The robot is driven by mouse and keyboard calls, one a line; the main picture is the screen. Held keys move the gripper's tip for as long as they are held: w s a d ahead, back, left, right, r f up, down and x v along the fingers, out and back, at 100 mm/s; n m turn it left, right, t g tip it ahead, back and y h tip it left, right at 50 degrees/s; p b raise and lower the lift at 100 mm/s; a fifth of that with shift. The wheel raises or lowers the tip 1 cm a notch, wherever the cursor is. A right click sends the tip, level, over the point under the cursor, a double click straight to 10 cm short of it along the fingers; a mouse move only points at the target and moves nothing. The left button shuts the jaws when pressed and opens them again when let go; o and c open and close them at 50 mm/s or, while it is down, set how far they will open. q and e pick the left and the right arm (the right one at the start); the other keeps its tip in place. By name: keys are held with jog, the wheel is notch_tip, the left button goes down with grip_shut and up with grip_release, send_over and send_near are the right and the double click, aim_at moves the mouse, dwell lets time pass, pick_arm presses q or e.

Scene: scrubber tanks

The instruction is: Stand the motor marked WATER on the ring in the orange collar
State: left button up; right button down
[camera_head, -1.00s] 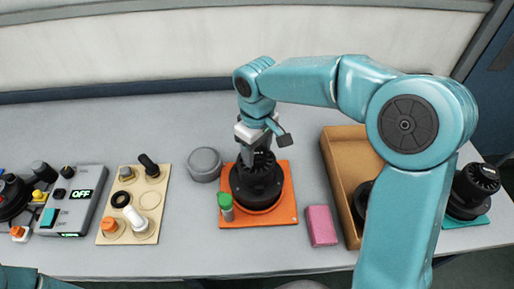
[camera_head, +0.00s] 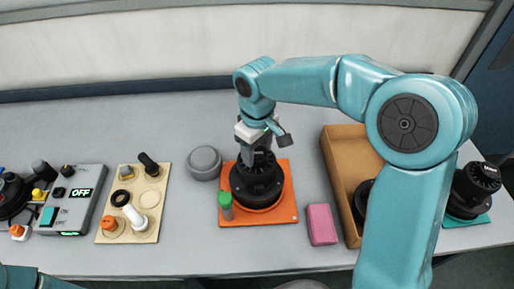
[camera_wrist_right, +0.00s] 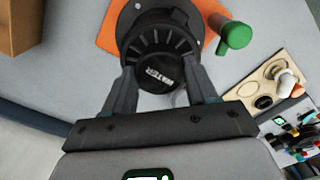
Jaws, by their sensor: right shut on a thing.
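The black motor (camera_head: 258,172) stands upright on the orange square base (camera_head: 286,205). In the right wrist view the top of the motor (camera_wrist_right: 158,72) carries the word WATER. My right gripper (camera_head: 255,150) is over the motor from above. In the right wrist view my right gripper (camera_wrist_right: 160,85) has one finger on each side of the motor's top, shut on it. An orange rim shows under the motor's front edge; the ring itself is hidden beneath it. My left gripper is not in view.
A cardboard box (camera_head: 337,190), a tan parts board (camera_head: 150,198) and a grey control box (camera_head: 75,205) stand further out.

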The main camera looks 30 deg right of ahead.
dwell(0.3)
jog(key=shift+c, duration=2.2)
grip_release()
jog(key=shift+o, duration=2.2)
jog(key=shift+f, duration=0.1)
notch_tip(320, 180, up, 7)
jog(key=p, duration=0.6)
jog(key=shift+s, duration=0.1)
